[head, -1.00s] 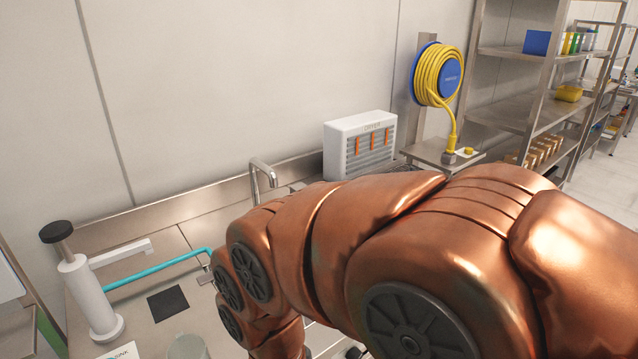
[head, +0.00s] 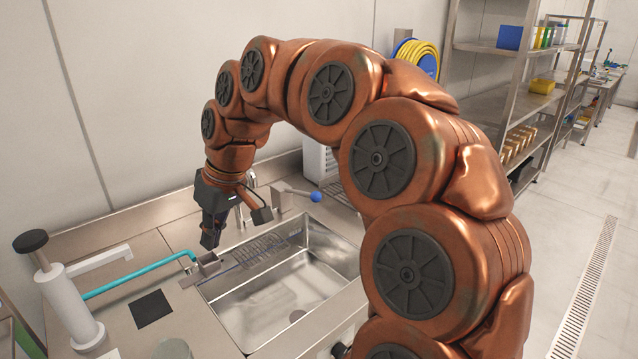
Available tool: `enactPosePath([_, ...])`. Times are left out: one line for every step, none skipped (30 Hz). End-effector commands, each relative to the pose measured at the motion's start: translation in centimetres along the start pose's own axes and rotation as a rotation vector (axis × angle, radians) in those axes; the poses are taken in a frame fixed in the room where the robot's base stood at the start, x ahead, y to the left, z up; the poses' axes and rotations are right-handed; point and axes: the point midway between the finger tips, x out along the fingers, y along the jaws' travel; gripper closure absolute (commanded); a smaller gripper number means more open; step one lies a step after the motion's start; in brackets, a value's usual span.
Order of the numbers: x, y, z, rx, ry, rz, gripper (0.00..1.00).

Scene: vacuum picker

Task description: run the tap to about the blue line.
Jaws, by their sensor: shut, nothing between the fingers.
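My gripper (head: 209,243) points down beside the far left corner of the sink. Its fingers are shut and empty. The tap (head: 252,181) stands behind my wrist at the back of the sink, mostly hidden by my arm. A lever with a blue ball end (head: 316,197) sticks out to the right of the tap. The steel sink (head: 280,300) shows a bare basin with a drain, and I see no water running.
A white hand pump (head: 72,305) with a black knob stands at left. A teal hose (head: 135,275) runs from it to a small metal block (head: 208,264) by the sink. A black square (head: 152,308) lies on the counter. A round grey-green thing (head: 172,350) is cut off below.

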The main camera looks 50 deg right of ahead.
Motion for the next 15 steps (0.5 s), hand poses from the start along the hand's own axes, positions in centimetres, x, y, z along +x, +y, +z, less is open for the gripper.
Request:
enactPosePath([-0.8, 2.0, -1.4, 0.011, 0.034, -0.004, 1.00])
enactPosePath([-1.3, 3.1, -2.0, 0.014, 0.052, -0.003, 1.00])
enactPosePath([-1.9, 4.6, -2.8, 0.019, 0.075, -0.003, 1.00])
enactPosePath([-2.5, 5.8, -3.3, 0.024, 0.096, -0.001, 1.00])
enactPosePath([-3.0, 7.0, -3.8, 0.030, 0.115, 0.002, 1.00])
enactPosePath([-3.5, 8.8, -4.3, 0.038, 0.136, 0.005, 1.00])
enactPosePath([-4.0, 10.2, -4.7, 0.047, 0.156, 0.010, 1.00])
enactPosePath([-4.5, 11.5, -5.0, 0.054, 0.175, 0.015, 1.00])
enactPosePath([-5.1, 13.4, -5.2, 0.065, 0.198, 0.022, 1.00])
enactPosePath([-5.6, 14.9, -5.4, 0.075, 0.215, 0.031, 1.00])
enactPosePath([-6.0, 16.4, -5.4, 0.086, 0.231, 0.039, 1.00])
enactPosePath([-6.6, 18.4, -5.3, 0.100, 0.251, 0.049, 1.00])
enactPosePath([-7.1, 20.0, -5.2, 0.111, 0.268, 0.061, 1.00])
enactPosePath([-7.6, 21.5, -5.0, 0.123, 0.283, 0.073, 1.00])
enactPosePath([-8.0, 23.5, -4.5, 0.139, 0.299, 0.085, 1.00])
